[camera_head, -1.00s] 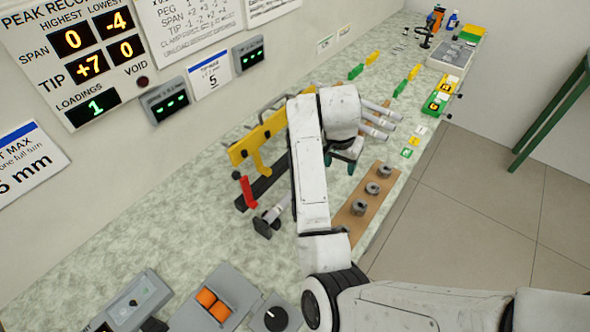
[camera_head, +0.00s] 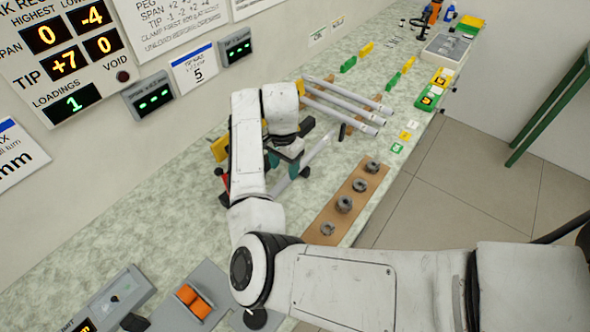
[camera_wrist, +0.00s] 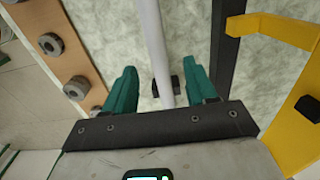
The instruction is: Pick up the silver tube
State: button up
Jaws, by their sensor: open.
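A pale silver-grey tube (camera_head: 315,153) lies alone beside the rods, its near part hidden under my arm in the head view. In the wrist view the tube (camera_wrist: 152,35) runs from the top edge down between my fingers, apart from both. My gripper (camera_wrist: 160,78) has its two teal fingers spread on either side of it. In the head view my gripper (camera_head: 283,160) is low over the tube's near part. Several similar pale rods (camera_head: 345,103) lie side by side on supports beyond it; I cannot tell their colour apart from the tube's.
A brown board (camera_head: 325,222) with several grey collars is to the right. In the wrist view a yellow bracket (camera_wrist: 290,125) and a dark bar (camera_wrist: 226,45) are right of the fingers. A small black block (camera_wrist: 177,84) is by the tube.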

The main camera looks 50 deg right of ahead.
aim_at(286, 178)
notch_tip(286, 178, down, 5)
jog(key=shift+s+d+r+p, duration=0.1)
jog(key=shift+p, duration=0.4)
jog(key=shift+c, duration=0.3)
grip_shut()
